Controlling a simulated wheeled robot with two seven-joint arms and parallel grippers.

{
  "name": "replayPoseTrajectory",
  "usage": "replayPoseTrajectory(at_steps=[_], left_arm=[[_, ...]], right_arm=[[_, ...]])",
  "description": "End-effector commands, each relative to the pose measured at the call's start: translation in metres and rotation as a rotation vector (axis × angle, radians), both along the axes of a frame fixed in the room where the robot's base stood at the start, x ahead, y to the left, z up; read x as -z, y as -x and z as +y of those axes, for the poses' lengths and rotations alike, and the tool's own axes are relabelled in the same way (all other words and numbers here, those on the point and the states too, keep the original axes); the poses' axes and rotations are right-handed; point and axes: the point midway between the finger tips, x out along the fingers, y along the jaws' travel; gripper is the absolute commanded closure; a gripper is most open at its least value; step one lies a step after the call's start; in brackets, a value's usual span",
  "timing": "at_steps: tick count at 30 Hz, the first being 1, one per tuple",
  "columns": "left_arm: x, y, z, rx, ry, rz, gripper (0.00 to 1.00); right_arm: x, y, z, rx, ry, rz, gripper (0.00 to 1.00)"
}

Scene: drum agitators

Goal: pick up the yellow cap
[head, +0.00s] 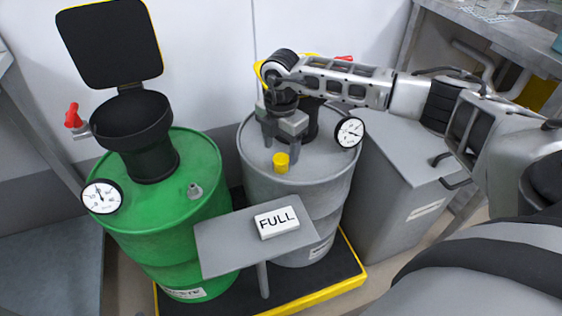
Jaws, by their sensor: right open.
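The yellow cap (281,162) is a small cylinder on the top of the grey drum (258,182), near its front edge. My right gripper (281,150) comes in from the right above the grey drum, with its fingers pointing down. It is open, and its fingertips are close to the cap, just above or behind it. I cannot tell whether they touch it. Nothing is held between the fingers. My left gripper is not in view.
A green drum (142,232) with a black funnel (135,130) and open lid stands at left. Gauges (349,132) and red valves rise from the drums. A small grey table (222,247) with a FULL sign (276,222) stands in front. A grey cabinet (395,195) is at right.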

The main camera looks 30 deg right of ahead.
Motion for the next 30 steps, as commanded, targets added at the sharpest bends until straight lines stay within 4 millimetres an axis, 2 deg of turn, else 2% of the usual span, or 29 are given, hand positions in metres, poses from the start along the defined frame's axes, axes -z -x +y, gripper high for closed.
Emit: replayPoseTrajectory(at_steps=[1,6,14,15,20,30], left_arm=[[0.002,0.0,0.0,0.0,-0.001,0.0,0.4],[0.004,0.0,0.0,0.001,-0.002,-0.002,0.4],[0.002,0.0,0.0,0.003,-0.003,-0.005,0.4],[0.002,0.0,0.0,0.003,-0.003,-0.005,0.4],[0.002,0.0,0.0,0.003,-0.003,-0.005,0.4],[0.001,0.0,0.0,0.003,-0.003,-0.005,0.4]], right_arm=[[0.011,0.001,0.0,-0.001,0.001,0.004,0.38],[0.031,0.0,0.001,-0.002,-0.001,0.002,0.38],[0.034,0.0,0.0,-0.002,0.0,0.0,0.38],[0.034,0.0,0.0,-0.002,0.0,0.0,0.41],[0.034,0.0,0.0,-0.002,0.0,0.0,0.85],[0.032,0.0,0.0,-0.002,0.0,-0.001,0.86]])
